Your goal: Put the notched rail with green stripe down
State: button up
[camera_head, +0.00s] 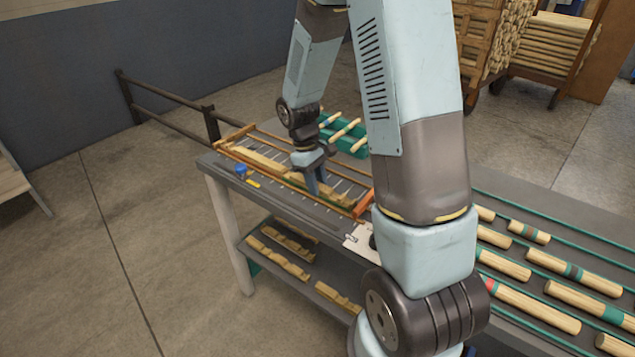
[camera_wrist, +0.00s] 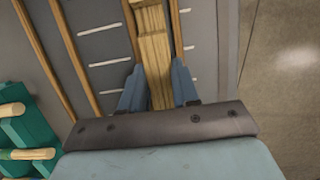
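A pale wooden notched rail (camera_head: 262,163) lies lengthwise in line with the slotted rack (camera_head: 232,154) on the grey bench, at or just above its surface; I cannot tell if it touches. Some green shows near its right end in the head view. My gripper (camera_head: 316,184) points down over the rail's middle to right part. In the wrist view the rail (camera_wrist: 154,50) passes between the two blue fingers of my gripper (camera_wrist: 158,84), which sit close against both its sides. The green stripe is not visible there.
A green holder (camera_head: 348,143) with several dowels stands behind the rack; it also shows in the wrist view (camera_wrist: 20,130). More notched pieces (camera_head: 278,262) lie on the lower shelf (camera_head: 325,282). Striped dowels (camera_head: 520,295) fill the right side. A blue knob (camera_head: 241,171) sits at the bench's front edge.

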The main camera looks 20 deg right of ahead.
jog(key=shift+o, duration=1.3)
jog(key=v, duration=1.2)
jog(key=s+d+r+m+t+y, duration=0.1)
jog(key=s+r+m+t, duration=0.2)
jog(key=s+r, duration=0.5)
jog(key=s+d+r+m+t, duration=0.1)
jog(key=s+r+m+t, duration=0.2)
jog(key=s+r, duration=0.6)
jog(key=shift+s+r+m+t+y, duration=0.15)
jog(key=shift+s+m+t+y, duration=0.55)
jog(key=shift+s, duration=2.05)
jog(key=shift+n+t+h, duration=0.3)
